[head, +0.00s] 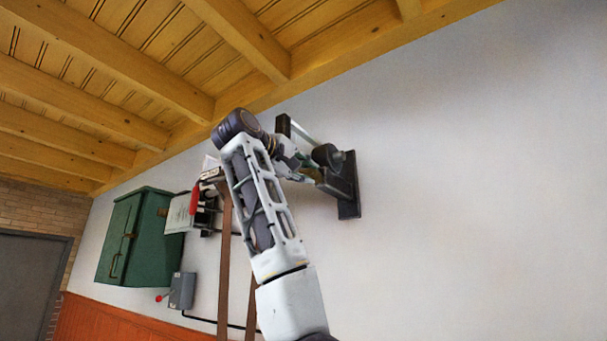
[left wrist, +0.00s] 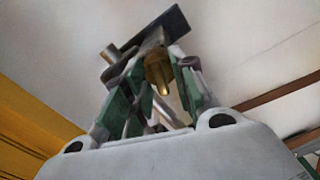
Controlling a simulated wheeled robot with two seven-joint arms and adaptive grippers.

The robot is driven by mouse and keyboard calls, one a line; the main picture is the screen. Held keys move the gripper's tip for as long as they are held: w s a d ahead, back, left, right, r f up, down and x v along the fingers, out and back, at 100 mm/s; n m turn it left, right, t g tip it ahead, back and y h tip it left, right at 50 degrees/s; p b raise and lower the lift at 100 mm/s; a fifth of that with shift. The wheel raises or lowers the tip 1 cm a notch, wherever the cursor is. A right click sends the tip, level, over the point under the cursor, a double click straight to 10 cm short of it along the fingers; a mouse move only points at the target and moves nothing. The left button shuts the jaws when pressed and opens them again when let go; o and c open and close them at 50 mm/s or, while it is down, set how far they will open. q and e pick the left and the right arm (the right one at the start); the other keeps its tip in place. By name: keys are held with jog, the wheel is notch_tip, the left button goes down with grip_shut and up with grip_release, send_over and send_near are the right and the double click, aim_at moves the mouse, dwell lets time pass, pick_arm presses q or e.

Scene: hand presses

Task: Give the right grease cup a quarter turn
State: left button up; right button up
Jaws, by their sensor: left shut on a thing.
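A brass grease cup (left wrist: 158,68) sits under a dark wall bracket, between the green-padded fingers of my left gripper (left wrist: 163,80) in the left wrist view. The fingers are shut on the cup. In the head view my left gripper (head: 308,174) reaches up to the bracket (head: 348,192) on the white wall, just below a dark round bearing housing (head: 327,155). My wrist and forearm hide part of the bracket and what lies to its left. I cannot make out a second grease cup. My right gripper is not in view.
Brown belts (head: 224,265) hang down left of my arm. A green cabinet (head: 145,240), a red handle (head: 194,198) and a grey switch box (head: 183,290) are on the left wall. Wooden ceiling beams (head: 120,75) are close above. The wall at the right is bare.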

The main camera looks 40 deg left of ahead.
pick_arm(q)
jog(key=m+b, duration=0.1)
jog(key=m, duration=0.2)
jog(key=shift+f+m, duration=0.15)
jog(key=shift+m, duration=0.15)
jog(key=m, duration=0.3)
jog(key=shift+m, duration=0.3)
jog(key=m, duration=0.3)
jog(key=shift+m+b, duration=0.3)
jog(key=shift+b, duration=0.1)
jog(key=shift+w+m, duration=0.1)
jog(key=shift+m, duration=1.5)
jog(key=o, duration=0.8)
